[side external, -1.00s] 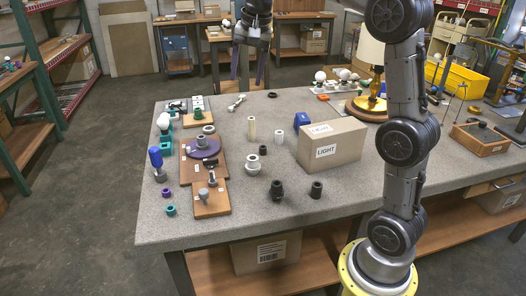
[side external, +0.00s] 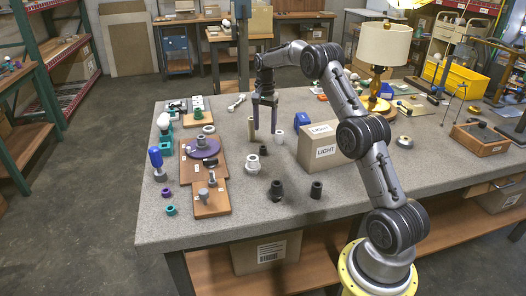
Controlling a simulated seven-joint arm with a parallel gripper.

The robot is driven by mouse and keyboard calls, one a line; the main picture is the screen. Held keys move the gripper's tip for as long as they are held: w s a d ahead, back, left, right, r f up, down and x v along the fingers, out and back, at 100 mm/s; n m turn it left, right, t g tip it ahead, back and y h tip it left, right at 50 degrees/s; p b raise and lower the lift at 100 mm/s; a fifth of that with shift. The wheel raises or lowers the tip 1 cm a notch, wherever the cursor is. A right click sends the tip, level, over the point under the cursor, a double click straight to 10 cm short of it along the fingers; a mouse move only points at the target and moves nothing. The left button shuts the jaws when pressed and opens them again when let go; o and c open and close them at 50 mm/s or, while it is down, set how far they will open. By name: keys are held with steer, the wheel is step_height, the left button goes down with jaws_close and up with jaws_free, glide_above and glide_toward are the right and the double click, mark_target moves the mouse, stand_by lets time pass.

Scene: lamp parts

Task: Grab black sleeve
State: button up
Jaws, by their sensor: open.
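Several black parts stand on the grey table, and I cannot tell which one is the black sleeve. A short black ring-like part (side external: 263,150) is in the middle, just in front of my gripper. A stepped black part (side external: 277,191) and a black cylindrical part (side external: 316,190) stand nearer the table's front. My gripper (side external: 264,131) points down over the middle of the table, its two purple-grey fingers apart and nothing seen between them. Its tips are near a cream cylinder (side external: 251,128) and a white cylinder (side external: 277,138); the exact height is unclear.
A cardboard box marked LIGHT (side external: 325,150) stands to the right of my gripper, below my arm. A light grey part (side external: 253,163) is close by. A lamp (side external: 382,60) stands back right. The front right table is clear.

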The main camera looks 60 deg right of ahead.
mark_target(263, 154)
steer(key=f, duration=0.8)
steer(key=shift+w+a+f, duration=0.25)
jaws_close()
